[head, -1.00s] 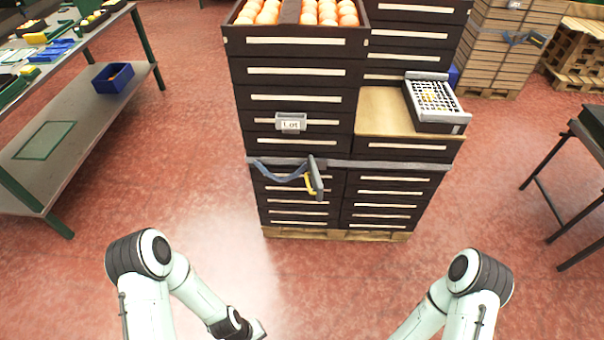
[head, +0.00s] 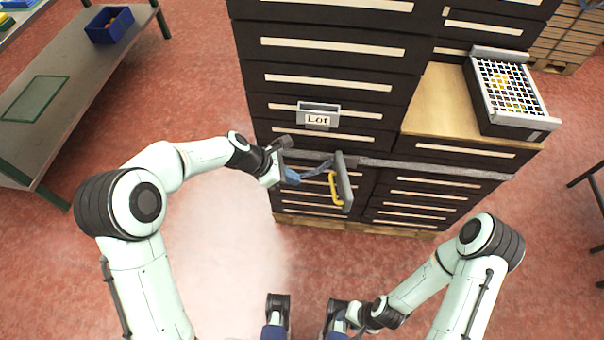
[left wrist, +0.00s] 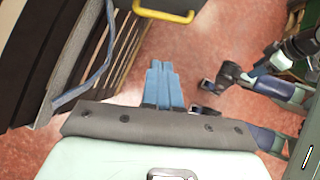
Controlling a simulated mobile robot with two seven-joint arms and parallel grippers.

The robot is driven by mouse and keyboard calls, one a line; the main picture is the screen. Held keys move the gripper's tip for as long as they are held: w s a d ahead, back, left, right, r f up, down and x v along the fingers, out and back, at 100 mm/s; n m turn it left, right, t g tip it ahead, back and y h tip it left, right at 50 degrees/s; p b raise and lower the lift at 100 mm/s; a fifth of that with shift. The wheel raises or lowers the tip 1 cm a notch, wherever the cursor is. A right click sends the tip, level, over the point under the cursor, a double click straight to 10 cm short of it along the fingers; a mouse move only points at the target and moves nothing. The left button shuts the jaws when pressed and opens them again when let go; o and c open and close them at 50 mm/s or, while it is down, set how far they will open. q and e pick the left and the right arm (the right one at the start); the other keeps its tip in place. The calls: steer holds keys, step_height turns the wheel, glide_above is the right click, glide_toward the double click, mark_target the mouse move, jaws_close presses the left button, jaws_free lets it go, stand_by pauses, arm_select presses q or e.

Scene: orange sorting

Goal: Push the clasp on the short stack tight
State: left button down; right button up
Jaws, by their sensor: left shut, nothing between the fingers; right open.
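The clasp (head: 343,182), a grey lever with a yellow handle, stands out from the front of the dark crate stack (head: 325,48), on a grey strap (head: 430,167). The lever looks tilted away from the crates. The yellow handle (left wrist: 165,12) shows at the top of the left wrist view. A blue strap end (head: 315,172) hangs between clasp and stack. My left gripper (head: 287,174) is shut and empty, just left of the clasp; its blue fingers (left wrist: 164,82) show in the left wrist view, apart from the handle. My right gripper (head: 352,314) is open, low and away from the stack.
A wooden board with a gridded grey tray (head: 510,92) tops the lower right column. A metal table (head: 60,75) with a blue bin (head: 109,25) stands at left. The floor before the stack is clear.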

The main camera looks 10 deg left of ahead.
arm_select(q)
steer(key=d+r+b+x, duration=0.1)
steer(key=d+x, duration=0.1)
steer(key=x, duration=0.9)
steer(key=shift+w+d, duration=0.15)
steer(key=shift+w, duration=0.1)
